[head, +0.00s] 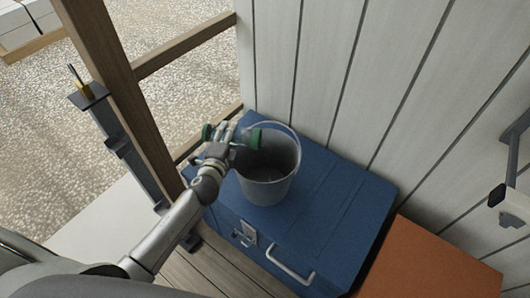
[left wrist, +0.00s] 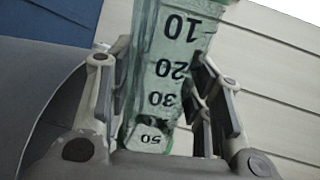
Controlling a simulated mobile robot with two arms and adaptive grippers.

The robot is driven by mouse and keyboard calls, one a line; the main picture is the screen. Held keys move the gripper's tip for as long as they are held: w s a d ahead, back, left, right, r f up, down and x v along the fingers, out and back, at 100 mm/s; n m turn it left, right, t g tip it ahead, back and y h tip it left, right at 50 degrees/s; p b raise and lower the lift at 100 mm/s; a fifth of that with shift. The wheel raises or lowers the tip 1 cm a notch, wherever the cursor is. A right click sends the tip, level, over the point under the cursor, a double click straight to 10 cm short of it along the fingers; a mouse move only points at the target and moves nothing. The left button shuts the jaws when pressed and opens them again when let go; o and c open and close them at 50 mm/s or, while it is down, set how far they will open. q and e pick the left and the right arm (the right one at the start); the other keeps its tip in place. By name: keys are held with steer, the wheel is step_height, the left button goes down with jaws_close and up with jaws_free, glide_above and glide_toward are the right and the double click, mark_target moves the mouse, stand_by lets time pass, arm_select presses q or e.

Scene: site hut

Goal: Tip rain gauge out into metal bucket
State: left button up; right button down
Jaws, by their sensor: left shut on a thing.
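The rain gauge (head: 244,135) is a clear tube with green ends, lying about on its side in the head view. My left gripper (head: 222,146) is shut around its middle. Its right green end is over the metal bucket's left part; its left end points away from the bucket. The left wrist view shows the gauge (left wrist: 165,75) between the fingers (left wrist: 160,88), with upside-down black numbers. I cannot tell whether it holds water. The grey metal bucket (head: 264,190) stands upright on a blue chest, its handle raised; its inside is dark. My right gripper is not in view.
The blue chest (head: 335,205) has a latch and handle in front. An orange surface (head: 425,265) lies to its right. A pale plank wall (head: 350,75) is behind, and a wooden post (head: 115,80) stands left. A grey fixture (head: 510,205) is at the right edge.

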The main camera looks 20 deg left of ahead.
arm_select(q)
steer(key=shift+d+m, duration=0.15)
steer(key=shift+m, duration=0.55)
stand_by(0.8)
